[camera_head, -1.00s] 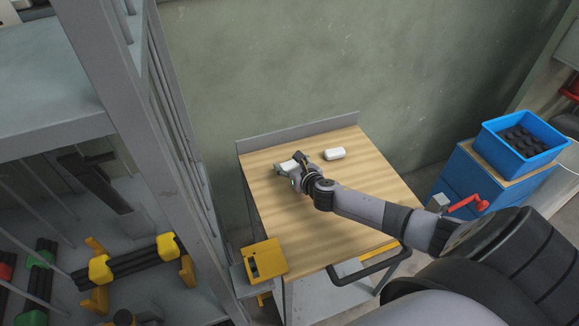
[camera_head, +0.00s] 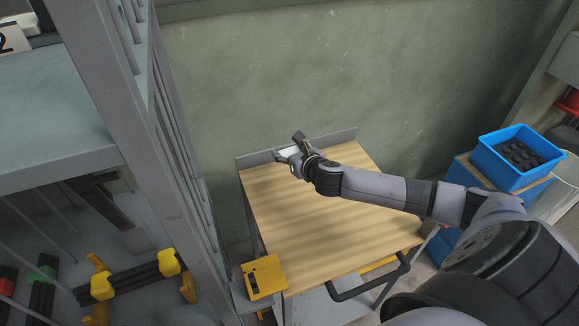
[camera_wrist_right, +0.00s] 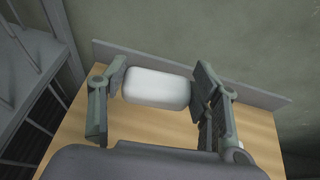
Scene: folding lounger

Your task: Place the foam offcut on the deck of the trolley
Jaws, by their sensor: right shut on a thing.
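The trolley deck (camera_head: 320,225) is a light wooden top with a grey raised lip (camera_head: 340,135) along its back edge. My right gripper (camera_head: 289,149) is over the back left part of the deck. It is shut on a white block with rounded edges, the foam offcut (camera_wrist_right: 157,88), which lies crosswise between the two fingers in the right wrist view. The head view shows only a small part of the block, and its height above the deck is hard to tell. My left gripper is not in view.
A yellow holder (camera_head: 264,277) is at the deck's front left corner, and a dark handle (camera_head: 370,282) is at the front. A grey rack (camera_head: 125,130) stands close on the left. A blue crate (camera_head: 520,158) is at the right. The middle deck is clear.

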